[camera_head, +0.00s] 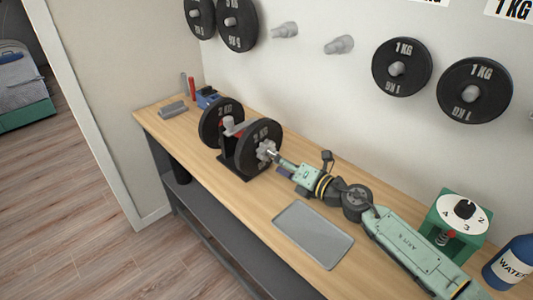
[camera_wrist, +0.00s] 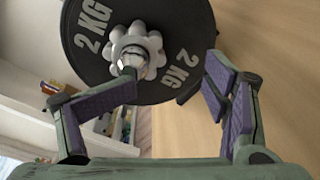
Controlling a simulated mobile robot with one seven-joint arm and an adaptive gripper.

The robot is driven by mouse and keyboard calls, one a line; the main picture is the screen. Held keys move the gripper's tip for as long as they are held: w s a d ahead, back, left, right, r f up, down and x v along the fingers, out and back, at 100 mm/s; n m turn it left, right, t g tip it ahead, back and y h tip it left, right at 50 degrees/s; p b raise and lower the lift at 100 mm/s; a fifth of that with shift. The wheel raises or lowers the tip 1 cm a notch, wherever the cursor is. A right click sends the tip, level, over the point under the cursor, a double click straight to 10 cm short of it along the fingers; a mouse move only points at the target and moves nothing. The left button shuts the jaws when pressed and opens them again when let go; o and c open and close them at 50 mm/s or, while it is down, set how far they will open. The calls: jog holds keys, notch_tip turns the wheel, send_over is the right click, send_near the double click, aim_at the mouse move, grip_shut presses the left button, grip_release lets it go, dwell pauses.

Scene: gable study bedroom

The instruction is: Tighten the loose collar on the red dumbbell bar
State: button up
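The dumbbell rests in a dark stand (camera_head: 234,168) on the workbench, with a 2 KG plate (camera_head: 209,128) at its far end and another 2 KG plate (camera_head: 251,137) at its near end. A little red shows between the plates; most of the bar is hidden. A silver lobed collar (camera_head: 265,149) sits on the near plate's outer face; in the wrist view the collar (camera_wrist: 147,44) surrounds the bar's shiny end (camera_wrist: 128,63). My gripper (camera_wrist: 172,78) is open and empty, facing the collar, with its purple-padded fingers apart. I cannot tell any gap behind the collar.
A grey tray (camera_head: 313,234) lies on the bench (camera_head: 235,190) beside my arm. A green dial box (camera_head: 457,217) and a blue water bottle (camera_head: 513,263) stand at right. Small items, including a red cylinder (camera_head: 191,87), sit at the far end. Plates hang on wall pegs.

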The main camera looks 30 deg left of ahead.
aim_at(270, 152)
jog(key=shift+a+r, duration=0.1)
jog(key=shift+a+r+p, duration=0.85)
jog(key=shift+a+r, duration=0.1)
jog(key=shift+r, duration=0.15)
jog(key=shift+c, duration=0.4)
jog(key=c, duration=0.9)
jog(key=m, duration=0.5)
jog(key=shift+a+m+y, duration=0.1)
jog(key=shift+m+y, duration=0.2)
jog(key=shift+m, duration=0.1)
jog(key=m, duration=0.6)
jog(key=shift+w+a+g+y, duration=0.1)
jog(key=shift+w+g+y, duration=0.05)
jog(key=shift+g+y, duration=0.15)
jog(key=o, duration=1)
jog(key=shift+r, duration=0.1)
